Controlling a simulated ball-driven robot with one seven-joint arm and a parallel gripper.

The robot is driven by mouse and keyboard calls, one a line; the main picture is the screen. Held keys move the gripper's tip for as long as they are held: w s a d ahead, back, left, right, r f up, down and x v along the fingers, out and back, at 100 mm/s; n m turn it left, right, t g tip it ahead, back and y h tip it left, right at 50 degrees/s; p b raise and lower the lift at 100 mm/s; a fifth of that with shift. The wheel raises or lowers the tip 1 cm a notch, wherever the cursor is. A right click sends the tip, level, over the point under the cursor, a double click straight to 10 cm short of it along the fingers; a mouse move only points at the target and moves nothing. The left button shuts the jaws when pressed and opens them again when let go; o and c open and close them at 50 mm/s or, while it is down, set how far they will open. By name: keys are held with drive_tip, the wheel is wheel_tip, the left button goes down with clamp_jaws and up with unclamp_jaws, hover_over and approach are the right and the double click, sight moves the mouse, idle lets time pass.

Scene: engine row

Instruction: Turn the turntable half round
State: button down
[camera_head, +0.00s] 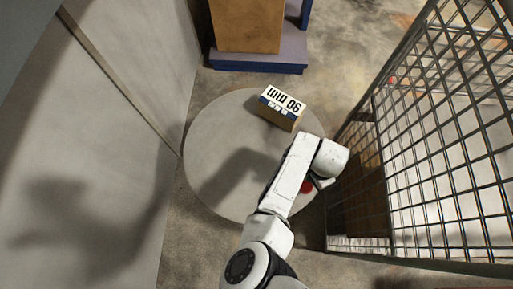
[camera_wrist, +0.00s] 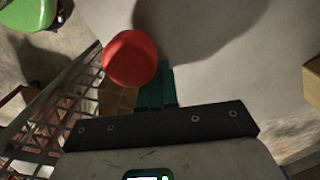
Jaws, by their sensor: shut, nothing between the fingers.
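The turntable (camera_head: 222,150) is a pale grey round disc low on the floor, and its surface fills much of the wrist view (camera_wrist: 225,55). A red round knob (camera_wrist: 130,58) shows near its edge. In the head view the knob (camera_head: 307,188) is partly hidden by my arm. A box marked "90 mm" (camera_head: 282,108) sits on the disc toward its far right side. My gripper (camera_wrist: 156,84) is shut and empty, its green fingers right beside the knob in the wrist view. I cannot tell whether they touch it. In the head view my arm hides most of the gripper.
A wire mesh cage (camera_head: 430,130) stands close on the right of the disc. A pale wall panel (camera_head: 110,130) is close on the left. A brown box on a blue base (camera_head: 255,55) stands beyond the disc. A green round object (camera_wrist: 25,12) shows in the wrist view's corner.

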drive_tip(key=shift+s+a, duration=0.7)
drive_tip(key=shift+s, duration=0.2)
drive_tip(key=shift+s+a, duration=0.65)
drive_tip(key=shift+s, duration=0.25)
drive_tip(key=shift+s+a, duration=1.45)
drive_tip(key=shift+a, duration=0.25)
drive_tip(key=shift+s+a, duration=0.6)
drive_tip(key=shift+a, duration=0.3)
drive_tip(key=shift+s+a, duration=0.55)
drive_tip(key=shift+a, duration=0.45)
